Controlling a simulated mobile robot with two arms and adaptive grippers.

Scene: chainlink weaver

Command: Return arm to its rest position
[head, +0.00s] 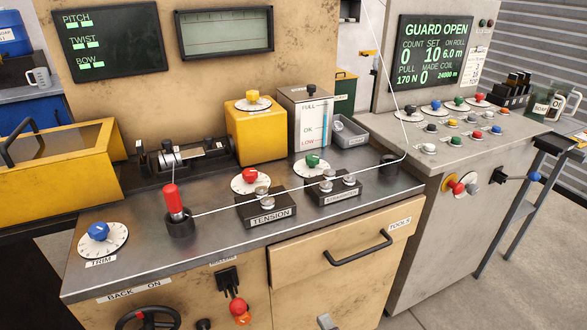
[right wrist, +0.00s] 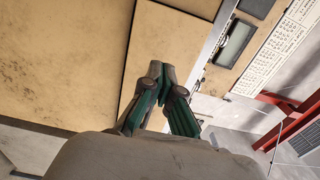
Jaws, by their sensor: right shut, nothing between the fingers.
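My right gripper (right wrist: 164,82) shows in the right wrist view, its green and grey fingers together and nothing between them. The fingers are in front of a tan panel (right wrist: 70,60), with no clear contact. In the head view only a small grey tip (head: 325,322) shows at the bottom edge, below the tools drawer (head: 345,240); it appears to be part of my right gripper. My left gripper is in neither view.
A metal-topped bench (head: 110,270) carries a red-handled lever (head: 171,197), dials and roller blocks. A thin wire runs over the rollers and up to the right. A grey console (head: 410,200) stands right. A handwheel (head: 148,319) sticks out below. Open floor (head: 500,290) lies at lower right.

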